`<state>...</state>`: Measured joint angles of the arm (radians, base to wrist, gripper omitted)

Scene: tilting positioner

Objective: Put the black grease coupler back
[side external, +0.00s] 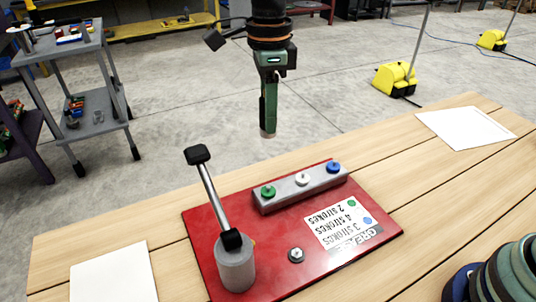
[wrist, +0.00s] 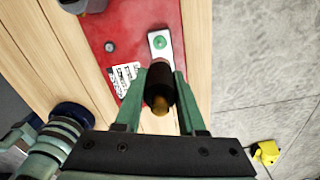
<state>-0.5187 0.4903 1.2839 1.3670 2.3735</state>
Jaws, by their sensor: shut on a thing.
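My gripper (side external: 268,131) hangs in the air above and behind the red plate (side external: 222,205), pointing down. In the wrist view its two green fingers are shut on the black grease coupler (wrist: 157,88), a dark cylinder with a brass-coloured end. In the side view the fingers mostly hide the coupler. A grey block (side external: 282,199) on the plate carries a green fitting (side external: 268,191), a white fitting (side external: 303,179) and a blue fitting (side external: 333,168). In the wrist view the green fitting (wrist: 160,42) shows beyond the coupler. A small metal hex fitting (side external: 296,255) stands on the plate.
A grey cylinder (side external: 236,270) with a tilted black-knobbed lever (side external: 207,188) stands on the plate's left. A label with stroke counts (side external: 340,225) lies on the plate. White sheets (side external: 113,274) lie on the wooden table. Green coiled rings (side external: 510,272) are at the lower right.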

